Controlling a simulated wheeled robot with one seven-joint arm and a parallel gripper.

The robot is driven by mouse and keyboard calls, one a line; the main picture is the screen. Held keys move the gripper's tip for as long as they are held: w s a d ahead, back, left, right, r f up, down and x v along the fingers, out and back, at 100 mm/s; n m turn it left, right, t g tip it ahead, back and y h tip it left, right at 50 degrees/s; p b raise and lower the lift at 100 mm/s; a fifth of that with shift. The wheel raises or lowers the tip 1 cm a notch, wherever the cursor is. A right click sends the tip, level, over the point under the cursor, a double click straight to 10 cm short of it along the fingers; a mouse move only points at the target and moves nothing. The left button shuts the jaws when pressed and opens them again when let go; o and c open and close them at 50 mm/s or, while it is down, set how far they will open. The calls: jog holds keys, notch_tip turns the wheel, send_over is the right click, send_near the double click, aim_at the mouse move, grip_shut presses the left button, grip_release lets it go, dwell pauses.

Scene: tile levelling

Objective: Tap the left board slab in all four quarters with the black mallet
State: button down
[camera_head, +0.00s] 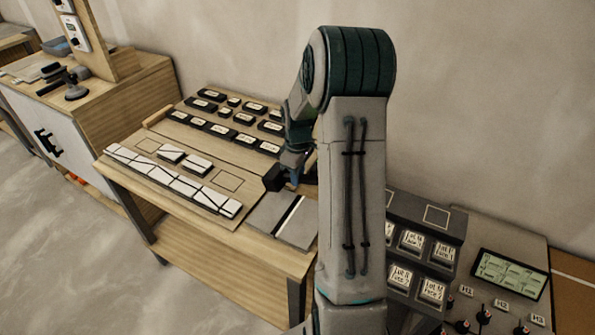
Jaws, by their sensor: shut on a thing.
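Two flat grey slabs lie side by side near the front right of the wooden table, with a dark and white strip between them. The left board slab (266,212) is clear on its near part. The right slab (299,229) is partly hidden by my arm. My gripper (293,177) is small in view, behind the slabs and beside my arm's upright link. It is shut on the black mallet, whose dark block-shaped head (272,178) shows just beyond the left slab's far end. I cannot tell whether the head touches anything.
A row of white tiles (172,179) lies along the table's front left, with two more tiles behind. Several black labelled blocks (220,131) fill the back. A dark rack (425,245) and a panel with a green screen (508,273) stand to the right.

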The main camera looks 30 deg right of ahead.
notch_tip(320, 180, down, 4)
jog(key=shift+b, duration=1.05)
notch_tip(320, 180, up, 5)
jog(key=p, duration=0.3)
jog(key=shift+f, duration=0.2)
notch_tip(320, 180, down, 5)
jog(key=b, duration=0.3)
jog(key=shift+f+b, duration=0.15)
jog(key=shift+b, duration=0.25)
jog(key=shift+r+p, duration=1.95)
jog(key=shift+r, duration=0.75)
